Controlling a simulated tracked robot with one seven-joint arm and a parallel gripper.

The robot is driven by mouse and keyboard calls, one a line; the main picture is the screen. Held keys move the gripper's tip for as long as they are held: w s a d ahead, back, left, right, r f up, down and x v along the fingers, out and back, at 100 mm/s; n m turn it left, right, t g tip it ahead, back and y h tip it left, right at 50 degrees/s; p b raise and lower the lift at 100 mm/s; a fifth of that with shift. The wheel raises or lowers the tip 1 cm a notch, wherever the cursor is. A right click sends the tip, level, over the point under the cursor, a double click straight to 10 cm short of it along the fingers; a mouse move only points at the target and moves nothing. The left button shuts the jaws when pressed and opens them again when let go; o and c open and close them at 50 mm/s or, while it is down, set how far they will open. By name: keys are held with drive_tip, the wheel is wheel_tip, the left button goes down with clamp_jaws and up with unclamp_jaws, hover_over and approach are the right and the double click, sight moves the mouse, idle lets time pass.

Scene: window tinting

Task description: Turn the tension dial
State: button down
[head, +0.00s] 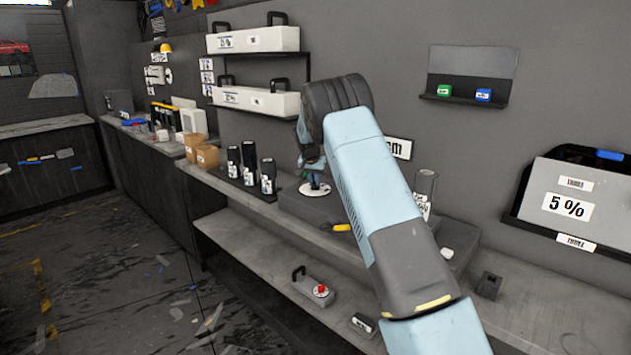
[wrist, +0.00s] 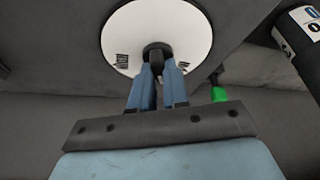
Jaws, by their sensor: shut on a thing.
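The tension dial has a round white plate (wrist: 192,28) with dark marks near its rim and a dark knob (wrist: 157,50) at its middle. My gripper (wrist: 158,72) is shut on the knob, its two blue fingers on either side of it. In the head view the white plate (head: 315,189) lies on a grey block on the bench, and my gripper (head: 317,183) reaches down to it. The knob is hidden there by my gripper. The dial's exact setting is too small to read.
Several dark bottles (head: 249,165) stand left of the dial, close to my gripper. A yellow-handled item (head: 342,228) lies just in front. A grey cylinder (head: 426,184) stands to the right. A box with a red button (head: 318,289) sits on the lower shelf.

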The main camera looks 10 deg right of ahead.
drive_tip(key=shift+w+a+m+g+h, duration=0.1)
drive_tip(key=shift+m+g+h, duration=0.2)
drive_tip(key=shift+m, duration=0.8)
drive_tip(key=shift+a+m+g+h, duration=0.15)
drive_tip(key=shift+m+h, duration=0.25)
drive_tip(key=shift+m, duration=0.7)
drive_tip(key=c, duration=1.4)
unclamp_jaws()
drive_tip(key=shift+o, duration=1.4)
drive_tip(key=shift+d, duration=0.1)
drive_tip(key=v, duration=1.3)
drive_tip(key=shift+r, duration=0.3)
